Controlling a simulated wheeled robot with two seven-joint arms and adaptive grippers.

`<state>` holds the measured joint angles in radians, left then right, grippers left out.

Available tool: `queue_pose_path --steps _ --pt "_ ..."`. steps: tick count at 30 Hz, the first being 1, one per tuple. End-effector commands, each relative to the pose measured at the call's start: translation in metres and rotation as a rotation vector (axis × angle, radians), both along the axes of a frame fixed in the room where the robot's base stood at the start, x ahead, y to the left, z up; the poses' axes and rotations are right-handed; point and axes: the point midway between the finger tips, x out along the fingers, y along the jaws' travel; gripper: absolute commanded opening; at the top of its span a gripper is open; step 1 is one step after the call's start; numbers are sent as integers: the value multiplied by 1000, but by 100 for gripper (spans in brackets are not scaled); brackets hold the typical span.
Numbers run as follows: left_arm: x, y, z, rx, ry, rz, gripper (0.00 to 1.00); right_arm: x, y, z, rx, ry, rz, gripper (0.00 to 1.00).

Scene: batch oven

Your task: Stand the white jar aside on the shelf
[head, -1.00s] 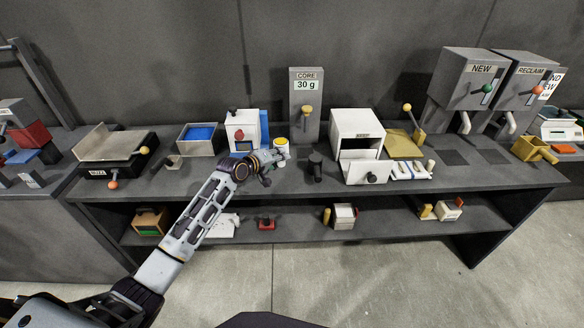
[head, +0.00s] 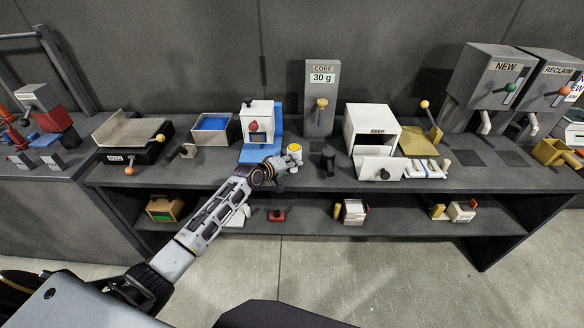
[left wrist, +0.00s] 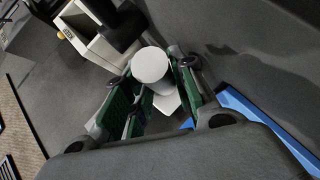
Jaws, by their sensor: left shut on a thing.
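The white jar (head: 295,159) has a yellow patch at its top in the head view. It sits at the end of my left gripper (head: 286,165), near the front edge of the upper shelf (head: 230,178). In the left wrist view the jar (left wrist: 150,64) shows as a plain white cylinder between the green-padded fingers of my left gripper (left wrist: 160,85), which is shut on it. I cannot tell whether the jar's base touches the shelf. My right gripper is not in view.
A white machine (head: 258,118) on a blue base (head: 262,152) is behind left. The lower shelf (head: 305,222) has clear stretches.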

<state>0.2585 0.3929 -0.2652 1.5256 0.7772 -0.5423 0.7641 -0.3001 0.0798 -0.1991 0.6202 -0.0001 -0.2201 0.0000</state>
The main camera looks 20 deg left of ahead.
Motion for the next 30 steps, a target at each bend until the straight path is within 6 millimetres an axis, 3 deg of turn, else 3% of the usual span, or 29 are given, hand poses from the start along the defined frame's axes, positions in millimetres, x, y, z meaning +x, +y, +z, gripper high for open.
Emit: queue_pose_path --steps 6,19,20,21,24,30 --pt "1 1 -15 1 -2 1 0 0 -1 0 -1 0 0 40" --pt "0 0 -18 1 -2 1 0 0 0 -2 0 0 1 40" --pt "0 0 -19 1 0 1 29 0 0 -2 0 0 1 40" --pt "0 0 -19 1 0 1 34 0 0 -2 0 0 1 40" --pt "0 0 -19 1 0 1 47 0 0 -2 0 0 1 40" --pt "0 0 -19 1 0 0 48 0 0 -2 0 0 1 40"
